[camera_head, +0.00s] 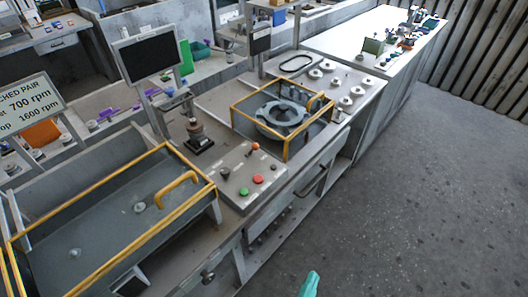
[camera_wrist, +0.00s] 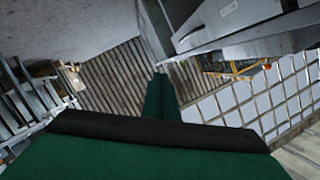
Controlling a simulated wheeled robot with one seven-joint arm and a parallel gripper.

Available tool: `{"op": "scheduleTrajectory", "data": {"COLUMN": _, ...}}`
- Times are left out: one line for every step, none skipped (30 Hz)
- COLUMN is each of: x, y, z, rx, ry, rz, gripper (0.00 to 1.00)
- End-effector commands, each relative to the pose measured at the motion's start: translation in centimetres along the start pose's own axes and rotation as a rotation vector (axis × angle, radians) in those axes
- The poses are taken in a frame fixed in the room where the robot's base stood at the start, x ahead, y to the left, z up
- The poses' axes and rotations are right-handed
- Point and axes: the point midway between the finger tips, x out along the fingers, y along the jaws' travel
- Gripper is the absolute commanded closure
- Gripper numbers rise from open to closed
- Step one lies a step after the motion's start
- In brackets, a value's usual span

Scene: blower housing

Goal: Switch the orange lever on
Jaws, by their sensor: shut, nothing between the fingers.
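The orange lever (camera_head: 255,147) is a small orange knob on a short stalk, at the back right of a grey control panel (camera_head: 236,181) in the head view. The stalk is too small for its setting to be clear. An orange dot near the yellow frame in the wrist view may be the same knob. My gripper (camera_head: 311,284) shows as a teal tip at the bottom edge of the head view, over the floor to the right of the bench and well apart from the lever. In the wrist view my gripper's green fingers (camera_wrist: 161,98) are together and empty.
The panel also has a red button (camera_head: 257,179), a green button (camera_head: 244,191) and a dark knob (camera_head: 225,173). A yellow-framed guard (camera_head: 236,107) around a round housing (camera_head: 281,117) stands behind it. A yellow-railed lid (camera_head: 110,225) lies left. The floor (camera_head: 420,190) at right is clear.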

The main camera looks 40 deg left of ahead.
Motion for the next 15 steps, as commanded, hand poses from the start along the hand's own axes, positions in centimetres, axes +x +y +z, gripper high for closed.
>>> {"op": "scheduleTrajectory", "data": {"x": 1.7, "y": -1.3, "z": -0.5, "rx": 0.05, "ry": -0.006, "rz": -0.03, "gripper": 1.0}}
{"op": "scheduleTrajectory", "data": {"x": 2.6, "y": -2.0, "z": -0.7, "rx": 0.082, "ry": -0.015, "rz": -0.044, "gripper": 1.0}}
{"op": "scheduleTrajectory", "data": {"x": 3.6, "y": -2.9, "z": -0.9, "rx": 0.124, "ry": -0.028, "rz": -0.062, "gripper": 1.0}}
{"op": "scheduleTrajectory", "data": {"x": 4.4, "y": -3.7, "z": -1.1, "rx": 0.155, "ry": -0.039, "rz": -0.076, "gripper": 1.0}}
{"op": "scheduleTrajectory", "data": {"x": 5.2, "y": -4.5, "z": -1.3, "rx": 0.185, "ry": -0.051, "rz": -0.09, "gripper": 1.0}}
{"op": "scheduleTrajectory", "data": {"x": 6.2, "y": -5.5, "z": -1.5, "rx": 0.225, "ry": -0.066, "rz": -0.109, "gripper": 1.0}}
{"op": "scheduleTrajectory", "data": {"x": 6.9, "y": -6.4, "z": -1.7, "rx": 0.254, "ry": -0.079, "rz": -0.123, "gripper": 1.0}}
{"op": "scheduleTrajectory", "data": {"x": 7.6, "y": -7.3, "z": -1.9, "rx": 0.282, "ry": -0.093, "rz": -0.137, "gripper": 1.0}}
{"op": "scheduleTrajectory", "data": {"x": 8.4, "y": -8.6, "z": -2.2, "rx": 0.319, "ry": -0.112, "rz": -0.156, "gripper": 1.0}}
{"op": "scheduleTrajectory", "data": {"x": 9.0, "y": -9.5, "z": -2.5, "rx": 0.347, "ry": -0.127, "rz": -0.17, "gripper": 1.0}}
{"op": "scheduleTrajectory", "data": {"x": 9.6, "y": -10.5, "z": -2.7, "rx": 0.374, "ry": -0.142, "rz": -0.184, "gripper": 1.0}}
{"op": "scheduleTrajectory", "data": {"x": 10.3, "y": -11.8, "z": -3.0, "rx": 0.407, "ry": -0.164, "rz": -0.202, "gripper": 1.0}}
{"op": "scheduleTrajectory", "data": {"x": 10.8, "y": -12.9, "z": -3.3, "rx": 0.433, "ry": -0.182, "rz": -0.216, "gripper": 1.0}}
{"op": "scheduleTrajectory", "data": {"x": 11.2, "y": -13.9, "z": -3.6, "rx": 0.457, "ry": -0.199, "rz": -0.23, "gripper": 1.0}}
{"op": "scheduleTrajectory", "data": {"x": 11.7, "y": -15.3, "z": -3.9, "rx": 0.488, "ry": -0.224, "rz": -0.246, "gripper": 1.0}}
